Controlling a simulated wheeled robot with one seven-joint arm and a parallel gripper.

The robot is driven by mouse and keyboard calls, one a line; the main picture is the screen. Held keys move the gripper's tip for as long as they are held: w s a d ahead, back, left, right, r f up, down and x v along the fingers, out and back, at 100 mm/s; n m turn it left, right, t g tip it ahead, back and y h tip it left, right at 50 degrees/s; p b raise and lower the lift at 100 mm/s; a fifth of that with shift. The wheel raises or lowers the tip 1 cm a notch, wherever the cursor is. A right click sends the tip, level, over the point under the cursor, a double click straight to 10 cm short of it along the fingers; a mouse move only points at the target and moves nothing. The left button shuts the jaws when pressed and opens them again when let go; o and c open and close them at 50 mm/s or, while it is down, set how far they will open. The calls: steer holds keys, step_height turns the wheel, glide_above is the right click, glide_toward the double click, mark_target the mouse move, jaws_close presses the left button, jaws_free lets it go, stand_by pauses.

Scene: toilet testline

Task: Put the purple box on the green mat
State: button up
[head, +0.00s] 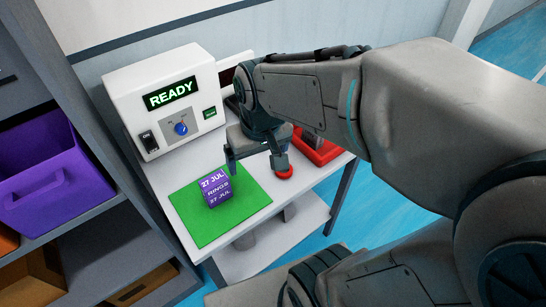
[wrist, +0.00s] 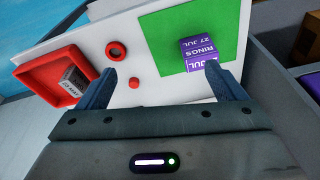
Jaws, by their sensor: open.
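The purple box (head: 216,188), with white lettering "27 JUL" and "RINGS", sits on the green mat (head: 242,213) on the white table. In the wrist view the box (wrist: 198,52) lies on the green mat (wrist: 165,42) just beyond the tip of the right-hand finger. My gripper (head: 257,164) is above the table, to the right of the box in the head view. Its two fingers are spread wide, and nothing is between them in the wrist view (wrist: 160,86). I cannot tell whether a finger touches the box.
A white machine (head: 165,100) reading "READY" stands behind the mat. Shelves with a purple bin (head: 50,175) stand at left.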

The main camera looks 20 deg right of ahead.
steer(key=shift+m+t, duration=0.4)
steer(key=shift+m, duration=0.1)
steer(key=s, duration=0.1)
steer(key=s+d, duration=0.1)
steer(key=s, duration=0.1)
steer(key=s+d+r, duration=0.1)
steer(key=shift+s+d, duration=0.2)
steer(key=shift+d, duration=0.05)
stand_by(0.5)
